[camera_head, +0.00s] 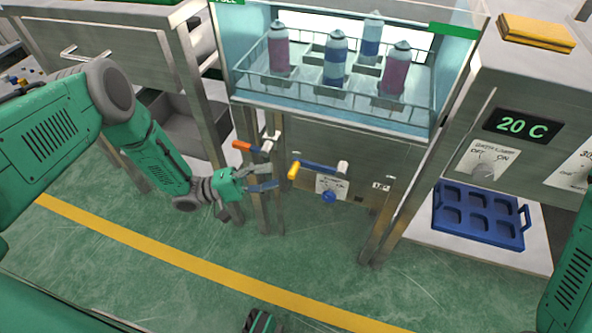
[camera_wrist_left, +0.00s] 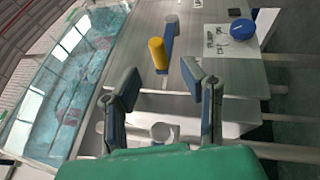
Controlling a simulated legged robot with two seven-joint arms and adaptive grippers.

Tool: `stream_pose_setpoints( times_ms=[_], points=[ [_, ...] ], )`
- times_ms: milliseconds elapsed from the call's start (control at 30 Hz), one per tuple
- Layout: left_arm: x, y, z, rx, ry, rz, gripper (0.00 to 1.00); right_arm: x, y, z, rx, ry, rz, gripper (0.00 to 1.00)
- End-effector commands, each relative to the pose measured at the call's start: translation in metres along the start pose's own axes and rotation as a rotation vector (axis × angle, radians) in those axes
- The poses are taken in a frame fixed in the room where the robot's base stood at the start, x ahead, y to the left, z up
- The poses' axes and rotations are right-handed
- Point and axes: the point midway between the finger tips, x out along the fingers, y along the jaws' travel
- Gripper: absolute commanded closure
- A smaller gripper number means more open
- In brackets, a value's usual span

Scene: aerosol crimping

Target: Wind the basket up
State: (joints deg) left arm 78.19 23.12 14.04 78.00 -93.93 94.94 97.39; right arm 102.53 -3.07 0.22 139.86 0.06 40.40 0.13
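The wire basket (camera_head: 300,84) holds several upright cans inside a glass-walled tank. Below it, a crank with a blue arm (camera_head: 320,167) and a yellow handle (camera_head: 293,171) is mounted on the grey front panel. My left gripper (camera_head: 273,177) is just left of the yellow handle, open and empty. In the left wrist view its two padded fingers (camera_wrist_left: 160,78) are spread, and the yellow handle (camera_wrist_left: 158,55) shows in the gap, just beyond the fingertips. The blue crank arm (camera_wrist_left: 169,40) is behind it. My right gripper is not visible; only part of the right arm shows.
An orange-handled lever (camera_head: 242,146) sits just above my left gripper, close to it. A blue knob (camera_head: 329,197) on a white label is below the crank. Metal legs stand either side. At right are a blue tray (camera_head: 478,215) and a 20 C display (camera_head: 522,126).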

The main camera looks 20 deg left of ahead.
Motion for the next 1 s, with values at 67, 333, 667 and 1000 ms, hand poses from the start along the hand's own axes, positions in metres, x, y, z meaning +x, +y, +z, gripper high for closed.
stream_pose_setpoints(
  times_ms=[67, 333, 667, 1000],
  points=[
    [0.017, -0.001, 0.001, -0.001, -0.002, 0.002, 0.63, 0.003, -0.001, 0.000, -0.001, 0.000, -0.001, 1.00],
    [0.061, -0.001, 0.002, 0.002, -0.001, -0.006, 0.63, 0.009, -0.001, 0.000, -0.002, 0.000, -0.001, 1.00],
    [0.068, 0.000, 0.001, 0.001, 0.001, -0.003, 0.63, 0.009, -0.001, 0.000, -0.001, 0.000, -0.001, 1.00],
    [0.068, -0.001, 0.001, 0.002, 0.002, -0.005, 1.00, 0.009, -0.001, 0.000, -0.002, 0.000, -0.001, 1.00]
  ],
)
